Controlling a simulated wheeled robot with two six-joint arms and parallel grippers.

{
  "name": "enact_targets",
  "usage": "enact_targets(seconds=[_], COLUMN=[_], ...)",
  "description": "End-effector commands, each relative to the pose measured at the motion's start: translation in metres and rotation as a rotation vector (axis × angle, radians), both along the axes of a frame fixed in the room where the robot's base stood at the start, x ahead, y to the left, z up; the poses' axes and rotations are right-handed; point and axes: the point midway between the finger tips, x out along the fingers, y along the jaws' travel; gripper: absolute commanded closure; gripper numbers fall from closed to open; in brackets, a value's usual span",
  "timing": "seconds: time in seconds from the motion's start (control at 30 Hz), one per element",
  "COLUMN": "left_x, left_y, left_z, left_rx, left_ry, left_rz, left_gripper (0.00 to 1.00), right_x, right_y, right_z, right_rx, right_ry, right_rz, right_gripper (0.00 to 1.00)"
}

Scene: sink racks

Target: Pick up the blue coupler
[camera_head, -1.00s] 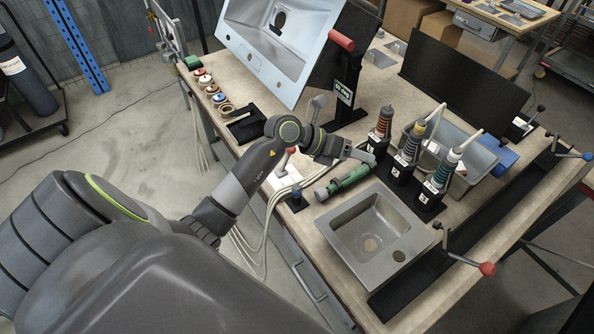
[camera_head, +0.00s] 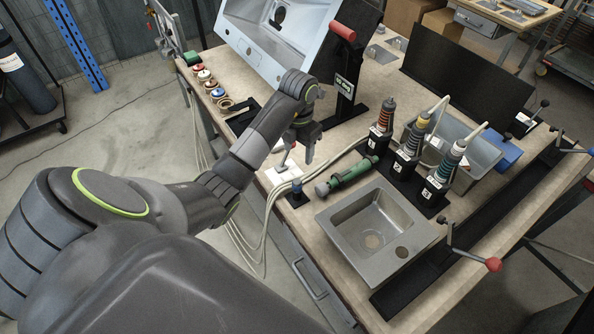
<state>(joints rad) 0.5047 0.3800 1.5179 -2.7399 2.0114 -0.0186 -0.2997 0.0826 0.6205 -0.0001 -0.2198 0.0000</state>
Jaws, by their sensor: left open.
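A small blue coupler (camera_head: 296,187) stands on a dark base near the front edge of the workbench, left of the grey sink. My left gripper (camera_head: 298,158) points down above the bench, a little beyond the coupler in the picture. Its fingers are apart with nothing seen between them. It is clear of the coupler. My right gripper is not in view.
A green cylindrical tool (camera_head: 350,174) lies right of the coupler. A grey sink (camera_head: 345,240) is in front of it. Pale hoses run beside the coupler over the bench edge. Three upright tools (camera_head: 382,125) stand farther right. A white plate (camera_head: 281,172) lies to its left.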

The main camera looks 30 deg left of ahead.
Motion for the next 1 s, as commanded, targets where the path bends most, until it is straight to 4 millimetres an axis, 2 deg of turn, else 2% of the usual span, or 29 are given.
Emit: enact_targets(seconds=[0.03,0.7,0.87,1.0], left_x=[0.0,0.0,0.0,-0.002], left_y=[0.0,-0.001,0.0,-0.001], left_z=[-0.012,-0.087,-0.097,-0.103], left_rx=[-0.001,-0.002,-0.002,-0.003], left_ry=[0.0,-0.001,-0.001,0.002], left_rz=[0.0,-0.001,-0.001,-0.001], left_gripper=[0.43,0.43,0.43,0.43], right_x=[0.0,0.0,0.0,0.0], right_y=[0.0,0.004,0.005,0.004], right_z=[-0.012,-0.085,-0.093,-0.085], right_rx=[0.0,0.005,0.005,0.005], right_ry=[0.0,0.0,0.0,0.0], right_rz=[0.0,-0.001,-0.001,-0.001], right_gripper=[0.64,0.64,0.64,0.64])
